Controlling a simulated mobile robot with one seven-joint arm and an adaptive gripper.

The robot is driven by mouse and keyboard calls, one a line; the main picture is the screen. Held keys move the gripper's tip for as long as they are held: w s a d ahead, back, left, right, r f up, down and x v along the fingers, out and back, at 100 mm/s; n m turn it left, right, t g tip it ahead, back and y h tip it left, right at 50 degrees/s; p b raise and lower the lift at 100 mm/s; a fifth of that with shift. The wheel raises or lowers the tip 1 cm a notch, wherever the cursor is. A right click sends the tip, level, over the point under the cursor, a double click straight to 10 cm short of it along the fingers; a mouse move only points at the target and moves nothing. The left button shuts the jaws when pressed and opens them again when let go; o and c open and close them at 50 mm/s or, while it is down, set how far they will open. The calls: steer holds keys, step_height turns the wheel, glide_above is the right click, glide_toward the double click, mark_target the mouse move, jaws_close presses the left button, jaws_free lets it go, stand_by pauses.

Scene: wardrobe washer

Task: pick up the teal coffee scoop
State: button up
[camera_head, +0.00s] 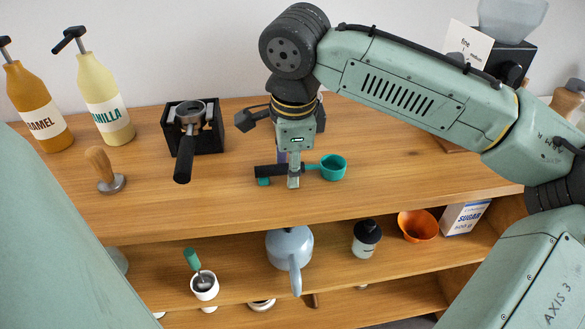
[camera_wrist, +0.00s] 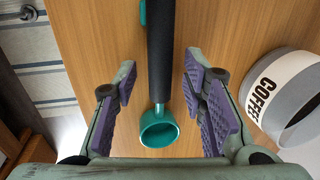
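The teal coffee scoop (camera_head: 333,168) is on or just above the wooden counter, with its bowl to the right. Its dark handle runs left and ends in a teal tip (camera_head: 263,181). In the wrist view, the teal bowl (camera_wrist: 158,133) is near the bottom and the black handle (camera_wrist: 160,55) runs upward. My gripper (camera_head: 290,178) is down at the handle, partly covering it. In the wrist view, my gripper (camera_wrist: 160,97) is open, its purple pads on both sides of the scoop with visible gaps. No contact shows.
A grey-white container marked COFFEE (camera_wrist: 285,95) is right of my gripper in the wrist view. A portafilter (camera_head: 186,130) in a black stand and a wooden-handled tamper (camera_head: 105,170) are to the left. Lower shelves hold a pitcher (camera_head: 289,247) and an orange bowl (camera_head: 418,226).

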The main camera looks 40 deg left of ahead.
jaws_close()
steer(key=shift+r, duration=0.1)
stand_by(0.5)
steer(key=shift+r, duration=0.5)
step_height(320, 180, up, 2)
steer(key=shift+r+b, duration=0.15)
steer(key=shift+b, duration=0.4)
steer(key=s+d+r+b, duration=0.1)
steer(key=s+d+b, duration=0.2)
steer(key=s+d, duration=0.7)
steer(key=shift+s+d+r, duration=0.25)
steer(key=shift+s+d, duration=0.1)
steer(key=shift+s, duration=0.6)
steer(key=c, duration=0.5)
jaws_free()
jaws_close()
